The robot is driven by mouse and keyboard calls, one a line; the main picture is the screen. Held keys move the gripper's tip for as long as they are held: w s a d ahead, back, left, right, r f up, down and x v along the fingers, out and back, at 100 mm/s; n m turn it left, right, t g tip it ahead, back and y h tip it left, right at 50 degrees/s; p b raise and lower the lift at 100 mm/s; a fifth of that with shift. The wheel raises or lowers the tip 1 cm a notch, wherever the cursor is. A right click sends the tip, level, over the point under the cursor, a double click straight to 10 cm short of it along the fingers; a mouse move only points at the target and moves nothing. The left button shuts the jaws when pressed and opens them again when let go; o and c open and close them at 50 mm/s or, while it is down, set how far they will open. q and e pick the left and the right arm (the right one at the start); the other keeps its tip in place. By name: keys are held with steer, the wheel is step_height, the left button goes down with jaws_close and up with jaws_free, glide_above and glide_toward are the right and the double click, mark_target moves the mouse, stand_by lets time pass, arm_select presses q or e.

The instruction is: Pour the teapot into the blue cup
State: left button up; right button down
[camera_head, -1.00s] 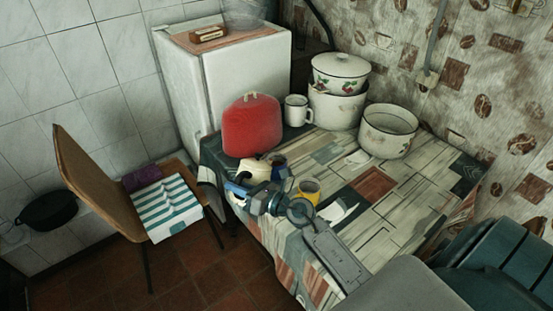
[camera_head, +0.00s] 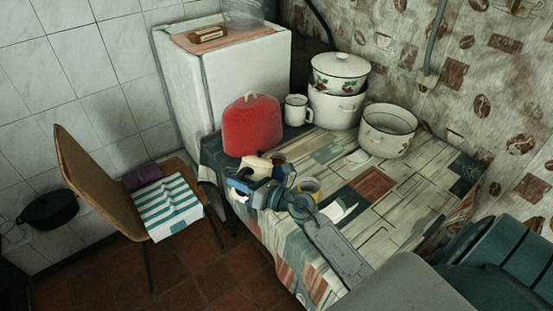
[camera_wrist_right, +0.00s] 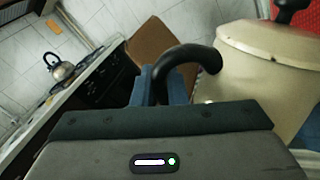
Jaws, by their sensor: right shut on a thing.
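The cream teapot (camera_head: 256,166) is at the table's near left edge, partly hidden by my arm. In the right wrist view its body (camera_wrist_right: 265,80) fills the right side, with a black curved handle and a dark knob. My right gripper (camera_head: 245,186) has its blue fingers shut on the handle; they also show in the right wrist view (camera_wrist_right: 165,85). A dark blue object (camera_head: 279,168), which looks like the blue cup, stands just right of the teapot, partly hidden. I cannot see inside it. I cannot tell how far the teapot is tilted. My left gripper is not in view.
A yellow cup (camera_head: 309,185) stands right of the gripper, partly behind my arm. A red cover (camera_head: 252,126), a white mug (camera_head: 297,109) and white pots (camera_head: 388,131) stand farther back. A chair (camera_head: 95,185) is at left. The table's right side is clear.

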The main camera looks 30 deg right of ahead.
steer(key=shift+r, duration=0.15)
